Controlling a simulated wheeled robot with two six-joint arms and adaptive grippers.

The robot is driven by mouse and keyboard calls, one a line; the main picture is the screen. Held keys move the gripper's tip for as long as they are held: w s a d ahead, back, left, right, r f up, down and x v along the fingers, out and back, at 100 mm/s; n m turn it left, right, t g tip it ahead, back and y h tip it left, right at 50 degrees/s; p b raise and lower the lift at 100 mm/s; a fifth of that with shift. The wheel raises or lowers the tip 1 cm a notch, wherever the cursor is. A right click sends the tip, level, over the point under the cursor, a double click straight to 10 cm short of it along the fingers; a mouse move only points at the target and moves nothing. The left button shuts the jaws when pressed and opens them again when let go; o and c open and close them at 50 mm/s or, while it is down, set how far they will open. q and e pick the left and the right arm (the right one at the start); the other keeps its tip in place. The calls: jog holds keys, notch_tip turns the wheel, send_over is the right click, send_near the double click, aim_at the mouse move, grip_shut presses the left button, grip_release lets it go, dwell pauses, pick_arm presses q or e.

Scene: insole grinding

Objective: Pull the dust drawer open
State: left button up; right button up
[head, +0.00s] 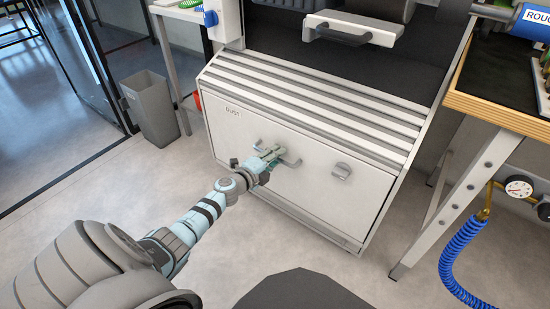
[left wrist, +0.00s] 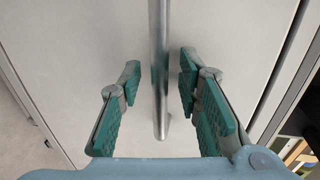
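The dust drawer (head: 240,135) is the pale front panel marked "DUST" under the slatted part of the grey cabinet. Its front looks flush with the cabinet frame, so it appears shut. Its bar handle (head: 293,161) sticks out at the panel's middle, partly behind my left gripper (head: 272,158). In the left wrist view, the metal handle bar (left wrist: 158,60) runs upright in the picture between the teal-padded fingers of my left gripper (left wrist: 160,85). The fingers are open, with a gap to the bar on both sides. My right gripper is not in view.
A workbench (head: 490,115) with a gauge and blue coiled hose stands on the right. A grey bin (head: 152,108) stands at left. The floor (head: 270,245) before the cabinet is clear.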

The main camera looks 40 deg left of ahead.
pick_arm(q)
grip_shut()
